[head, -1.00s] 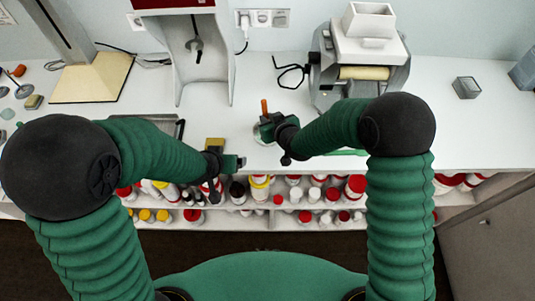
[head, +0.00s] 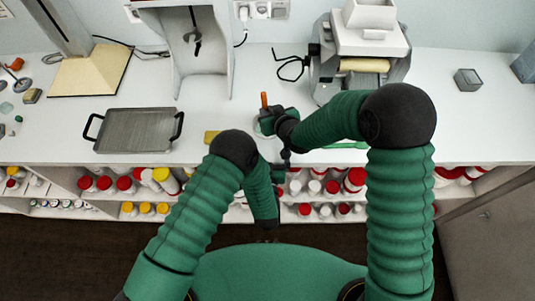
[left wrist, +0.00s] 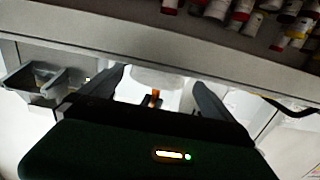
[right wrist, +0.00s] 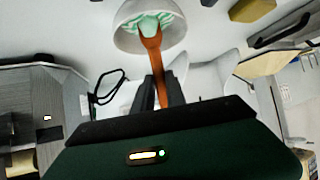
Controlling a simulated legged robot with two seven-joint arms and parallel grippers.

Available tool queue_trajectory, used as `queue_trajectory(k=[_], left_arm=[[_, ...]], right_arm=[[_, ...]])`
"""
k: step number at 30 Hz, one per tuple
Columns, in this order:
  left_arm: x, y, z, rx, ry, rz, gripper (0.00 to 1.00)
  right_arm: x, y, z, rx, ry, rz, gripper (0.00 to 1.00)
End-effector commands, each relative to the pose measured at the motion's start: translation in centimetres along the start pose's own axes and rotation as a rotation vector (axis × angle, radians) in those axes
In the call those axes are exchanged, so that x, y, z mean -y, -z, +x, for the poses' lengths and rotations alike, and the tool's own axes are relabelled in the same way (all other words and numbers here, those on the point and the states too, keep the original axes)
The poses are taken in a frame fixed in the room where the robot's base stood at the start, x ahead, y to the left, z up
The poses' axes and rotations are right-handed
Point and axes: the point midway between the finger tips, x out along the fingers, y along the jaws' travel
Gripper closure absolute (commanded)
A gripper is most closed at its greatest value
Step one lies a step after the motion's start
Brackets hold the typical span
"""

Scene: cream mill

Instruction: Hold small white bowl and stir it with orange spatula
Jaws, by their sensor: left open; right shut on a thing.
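The small white bowl (right wrist: 122,38) stands on the white table and holds pale green striped contents in the right wrist view. In the head view it is mostly hidden by my right gripper (head: 266,120). That gripper is shut on the orange spatula (right wrist: 152,45), whose handle (head: 264,99) sticks up above it; the spatula's head reaches into the bowl. My left gripper (head: 279,172) is open and empty by the table's front edge, partly hidden by its arm. In the left wrist view the bowl (left wrist: 160,77) shows beyond and between the open fingers, apart from them.
A yellow block (head: 211,136) lies left of the bowl, and a grey tray with black handles (head: 136,130) further left. A roller machine (head: 362,55) stands behind on the right. Shelves of bottles (head: 330,186) lie below the table edge. The right of the table is mostly clear.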

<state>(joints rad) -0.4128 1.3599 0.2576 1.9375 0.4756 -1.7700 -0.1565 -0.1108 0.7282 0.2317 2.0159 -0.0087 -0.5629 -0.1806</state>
Motion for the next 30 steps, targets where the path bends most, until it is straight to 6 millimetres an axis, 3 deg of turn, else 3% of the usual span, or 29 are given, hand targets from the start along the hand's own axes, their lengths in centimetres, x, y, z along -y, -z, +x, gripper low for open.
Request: queue_trajectory(k=[3, 9, 14, 21, 30], left_arm=[[0.1, 0.1, 3.0, -0.004, 0.003, -0.002, 0.0], [0.1, 0.1, 6.8, -0.001, 0.001, -0.001, 0.0], [0.0, 0.1, 8.0, 0.0, 0.0, 0.0, 0.0], [0.0, 0.0, 8.2, 0.001, -0.001, 0.001, 0.0], [0.0, 0.0, 8.1, 0.001, -0.001, 0.0, 0.38]], right_arm=[[0.0, 0.0, 0.0, 0.0, 0.0, 0.0, 1.0], [0.0, 0.0, 0.0, 0.0, 0.0, 0.0, 1.0], [0.0, 0.0, 0.0, -0.001, 0.0, 0.0, 1.0], [0.0, 0.0, 0.0, -0.001, 0.0, 0.0, 1.0], [0.0, 0.0, 0.0, 0.0, 0.0, 0.0, 1.0]])
